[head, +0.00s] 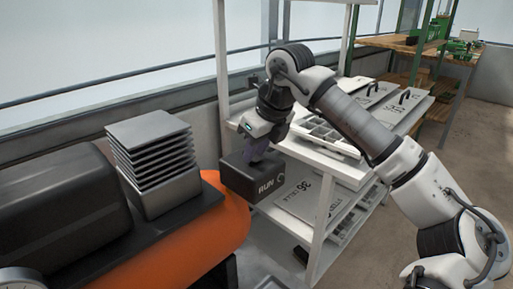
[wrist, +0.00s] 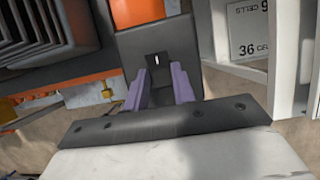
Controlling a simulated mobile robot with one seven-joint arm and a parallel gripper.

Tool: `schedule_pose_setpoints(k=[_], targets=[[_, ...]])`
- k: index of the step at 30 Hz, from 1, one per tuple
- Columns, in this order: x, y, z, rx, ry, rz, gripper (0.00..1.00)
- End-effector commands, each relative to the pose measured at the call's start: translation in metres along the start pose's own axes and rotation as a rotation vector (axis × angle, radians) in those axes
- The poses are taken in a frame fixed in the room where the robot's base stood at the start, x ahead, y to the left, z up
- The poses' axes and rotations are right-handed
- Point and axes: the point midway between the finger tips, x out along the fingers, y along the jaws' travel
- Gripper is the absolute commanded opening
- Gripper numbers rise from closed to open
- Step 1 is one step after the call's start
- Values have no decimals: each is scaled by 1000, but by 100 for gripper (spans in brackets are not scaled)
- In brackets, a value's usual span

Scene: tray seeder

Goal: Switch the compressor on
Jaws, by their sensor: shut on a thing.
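The compressor has an orange tank (head: 222,235), a black motor housing (head: 60,205) and a grey finned block (head: 160,170). At its right end is a dark switch box (head: 238,178) marked RUN on its front. In the wrist view the top of the box (wrist: 185,50) carries a small black switch (wrist: 157,59) with a white mark. My gripper (head: 257,152) points down onto the top of the box. Its purple fingers (wrist: 160,84) stand on either side of the switch and are shut on it. The fingers partly hide where they touch it.
A white shelf rack (head: 320,240) with trays and plates marked with numbers stands close to the right of the box. A round gauge (head: 18,280) shows at the lower left. Wooden benches (head: 410,45) stand at the back right. Open floor lies at the right.

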Motion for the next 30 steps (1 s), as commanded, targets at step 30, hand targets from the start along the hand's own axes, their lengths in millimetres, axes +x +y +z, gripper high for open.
schedule_pose_setpoints(k=[30], targets=[[3,0,15,0,432,0,3]])
